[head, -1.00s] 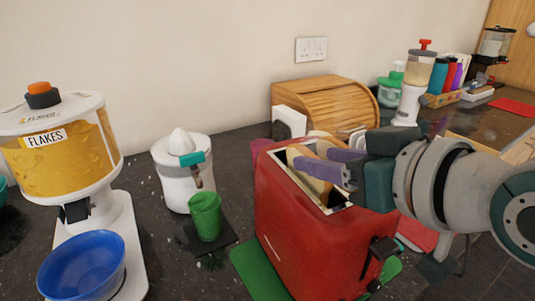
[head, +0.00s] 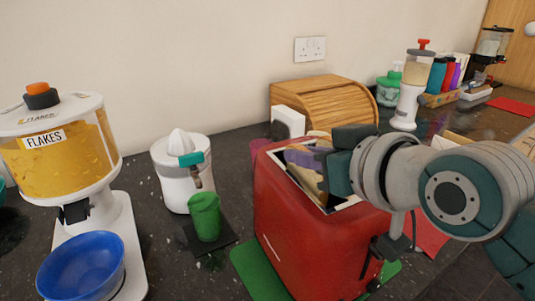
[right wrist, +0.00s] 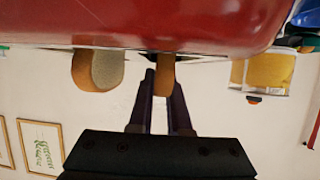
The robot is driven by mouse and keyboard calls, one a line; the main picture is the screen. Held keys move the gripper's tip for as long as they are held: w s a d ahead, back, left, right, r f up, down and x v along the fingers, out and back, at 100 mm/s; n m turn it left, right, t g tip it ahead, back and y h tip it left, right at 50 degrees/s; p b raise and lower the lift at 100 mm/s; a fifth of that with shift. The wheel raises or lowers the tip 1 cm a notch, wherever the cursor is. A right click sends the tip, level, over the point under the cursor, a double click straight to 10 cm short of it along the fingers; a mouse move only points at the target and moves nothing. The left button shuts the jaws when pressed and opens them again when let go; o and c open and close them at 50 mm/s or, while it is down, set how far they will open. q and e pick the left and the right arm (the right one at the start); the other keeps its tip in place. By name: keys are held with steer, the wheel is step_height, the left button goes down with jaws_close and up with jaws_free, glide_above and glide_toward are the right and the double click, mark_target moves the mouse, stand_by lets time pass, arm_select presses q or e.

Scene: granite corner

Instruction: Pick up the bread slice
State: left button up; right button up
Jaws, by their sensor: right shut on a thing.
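My right gripper (head: 306,157) is at the top opening of the red toaster (head: 310,225), its purple fingers shut on a bread slice. In the right wrist view the gripper (right wrist: 160,105) holds the edge of this bread slice (right wrist: 162,75) between its fingers. The slice still sits in the toaster slot. A second bread slice (right wrist: 106,70) stands beside it in the other slot, clear of the fingers. In the head view, the fingers and arm hide much of the bread. My left gripper is not in view.
The toaster stands on a green mat (head: 252,275). To its left are a green cup (head: 205,217), a white juicer (head: 170,190), a blue bowl (head: 82,265) and a flakes dispenser (head: 65,150). A wooden bread box (head: 325,103) stands behind.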

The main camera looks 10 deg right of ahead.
jaws_close()
steer(key=shift+r, duration=0.1)
